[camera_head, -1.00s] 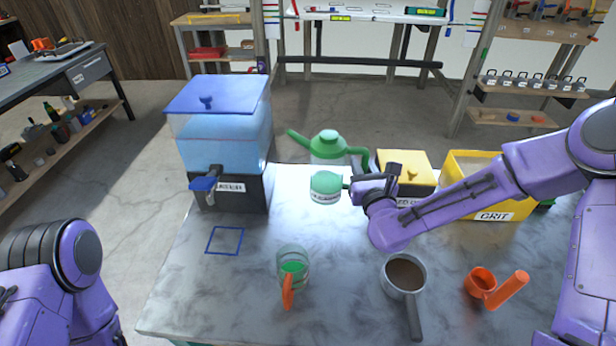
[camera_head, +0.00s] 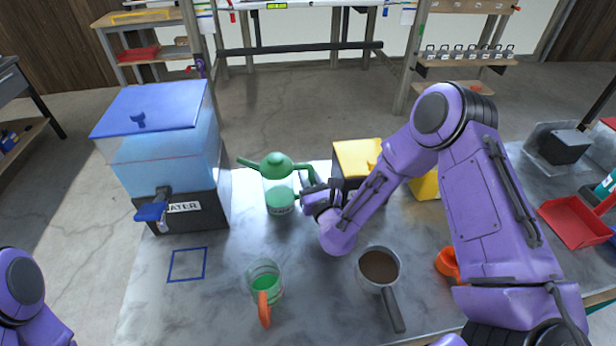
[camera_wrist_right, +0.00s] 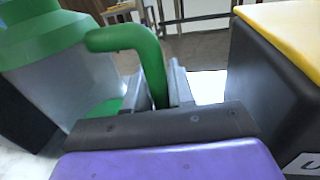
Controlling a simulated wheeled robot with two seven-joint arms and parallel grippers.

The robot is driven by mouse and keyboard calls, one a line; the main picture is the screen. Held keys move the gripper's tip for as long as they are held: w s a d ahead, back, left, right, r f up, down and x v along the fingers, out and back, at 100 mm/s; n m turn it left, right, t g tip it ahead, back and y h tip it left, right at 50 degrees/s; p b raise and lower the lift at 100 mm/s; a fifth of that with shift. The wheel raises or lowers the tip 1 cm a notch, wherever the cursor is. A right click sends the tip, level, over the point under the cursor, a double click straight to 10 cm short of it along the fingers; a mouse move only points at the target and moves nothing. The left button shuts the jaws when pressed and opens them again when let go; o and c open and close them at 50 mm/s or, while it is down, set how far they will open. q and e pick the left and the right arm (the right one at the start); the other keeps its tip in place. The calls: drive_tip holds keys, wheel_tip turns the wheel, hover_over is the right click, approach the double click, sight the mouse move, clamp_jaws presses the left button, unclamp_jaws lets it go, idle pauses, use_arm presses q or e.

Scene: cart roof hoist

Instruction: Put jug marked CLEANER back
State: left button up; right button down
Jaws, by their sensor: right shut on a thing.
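The jug (camera_head: 279,190) has a green lid, spout and handle, a clear body with green liquid low in it, and a label too small to read. It is upright at the back of the grey table (camera_head: 215,300), between the water tank and a yellow-topped box. I cannot tell whether its base touches the table. My right gripper (camera_head: 312,190) is shut on the jug's green handle. The right wrist view shows the handle (camera_wrist_right: 150,60) running down between the fingers. Only part of my left arm shows at lower left; its gripper is out of view.
A blue-lidded water tank (camera_head: 160,150) stands left, behind a blue square outline (camera_head: 188,264). The yellow-topped box (camera_head: 357,158) is close right of the jug. A glass mug with green liquid (camera_head: 265,285) and a brown-filled pot (camera_head: 379,268) stand in front. A red tray (camera_head: 572,220) lies right.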

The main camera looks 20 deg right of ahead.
drive_tip(key=shift+s, duration=0.1)
drive_tip(key=c, duration=1.4)
unclamp_jaws()
drive_tip(key=shift+f, duration=0.2)
drive_tip(key=o, duration=0.4)
drive_tip(key=shift+o, duration=0.2)
drive_tip(key=shift+r, duration=0.1)
drive_tip(key=shift+r, duration=0.3)
drive_tip(key=s+b, duration=0.1)
drive_tip(key=s, duration=0.3)
drive_tip(key=s+b, duration=0.1)
drive_tip(key=s, duration=0.2)
drive_tip(key=s+a+b, duration=0.1)
drive_tip(key=s+b, duration=0.1)
drive_tip(key=s, duration=0.2)
drive_tip(key=shift+s+f, duration=0.25)
drive_tip(key=shift+s, duration=0.05)
drive_tip(key=shift+s+r, duration=0.1)
drive_tip(key=shift+s, duration=0.1)
